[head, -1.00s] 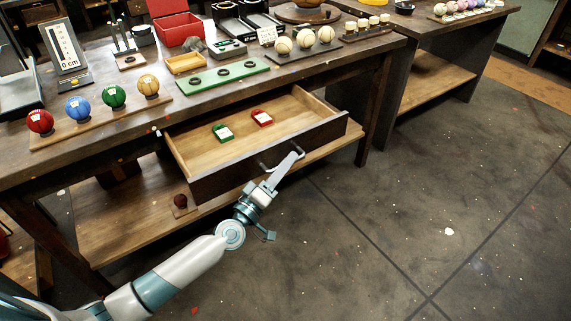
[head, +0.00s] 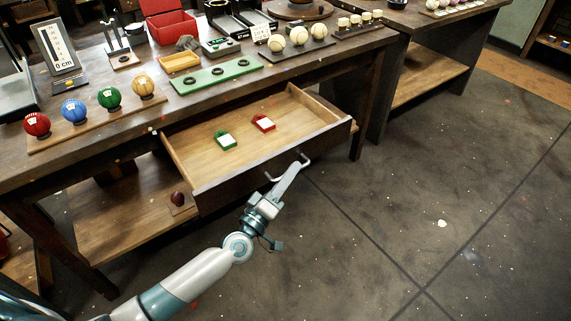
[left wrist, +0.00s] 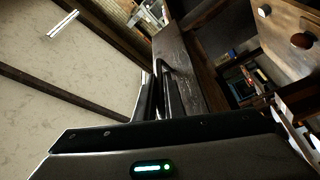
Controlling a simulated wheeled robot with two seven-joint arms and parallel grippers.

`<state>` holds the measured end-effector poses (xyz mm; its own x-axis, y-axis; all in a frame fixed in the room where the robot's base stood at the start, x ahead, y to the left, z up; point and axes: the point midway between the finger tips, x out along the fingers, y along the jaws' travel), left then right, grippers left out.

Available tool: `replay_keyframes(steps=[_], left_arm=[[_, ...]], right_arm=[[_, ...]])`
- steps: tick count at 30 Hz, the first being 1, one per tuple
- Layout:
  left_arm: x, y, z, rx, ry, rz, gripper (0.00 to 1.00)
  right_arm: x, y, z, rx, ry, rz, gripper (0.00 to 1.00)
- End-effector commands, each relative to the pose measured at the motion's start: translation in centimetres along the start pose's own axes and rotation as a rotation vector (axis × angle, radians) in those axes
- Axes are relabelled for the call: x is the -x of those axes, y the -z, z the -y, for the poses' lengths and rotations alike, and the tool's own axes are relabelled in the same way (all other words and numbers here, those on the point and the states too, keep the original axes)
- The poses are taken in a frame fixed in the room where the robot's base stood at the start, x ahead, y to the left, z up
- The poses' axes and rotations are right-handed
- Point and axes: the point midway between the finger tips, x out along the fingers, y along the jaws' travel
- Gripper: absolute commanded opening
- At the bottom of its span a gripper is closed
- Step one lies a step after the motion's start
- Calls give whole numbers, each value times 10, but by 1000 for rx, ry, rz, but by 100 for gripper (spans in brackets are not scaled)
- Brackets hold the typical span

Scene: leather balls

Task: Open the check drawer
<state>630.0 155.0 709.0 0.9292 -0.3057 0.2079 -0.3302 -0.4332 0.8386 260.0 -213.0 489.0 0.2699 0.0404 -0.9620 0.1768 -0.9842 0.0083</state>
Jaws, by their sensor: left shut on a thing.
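The check drawer (head: 262,186) is pulled out from under the workbench, with its wooden inside showing. In the left wrist view the gripper fingers (left wrist: 158,98) reach to the handle on the dark drawer front (left wrist: 182,62). My right gripper is not in view.
The workbench top (head: 190,107) carries red, blue, green and tan balls on a board, a green board (head: 215,75), a yellow tray and a red box (head: 172,28). A dark reddish ball (head: 177,198) sits on the lower shelf. Floor (head: 430,190) at right is clear.

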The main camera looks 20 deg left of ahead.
Motion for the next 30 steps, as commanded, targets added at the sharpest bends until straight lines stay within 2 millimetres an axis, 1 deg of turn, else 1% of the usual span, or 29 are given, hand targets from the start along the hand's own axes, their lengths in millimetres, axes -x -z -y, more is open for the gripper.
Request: replay_keyframes(steps=[5, 6, 8, 17, 22, 26, 30], left_arm=[[0, 0, 1, -2, 0, 1, 0], [0, 0, 1, -2, 0, 1, 14], [0, 0, 1, -2, 0, 0, 28], [0, 1, 1, -2, 0, 0, 28], [5, 1, 2, -2, 0, -1, 28], [17, 0, 2, -3, 1, 0, 28], [37, 0, 2, -2, 2, 1, 28]], right_arm=[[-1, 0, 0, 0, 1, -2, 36], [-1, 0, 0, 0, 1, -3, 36], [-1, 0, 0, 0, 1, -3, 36], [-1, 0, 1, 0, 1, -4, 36], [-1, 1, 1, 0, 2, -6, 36], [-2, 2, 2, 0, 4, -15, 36], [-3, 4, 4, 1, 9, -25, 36]])
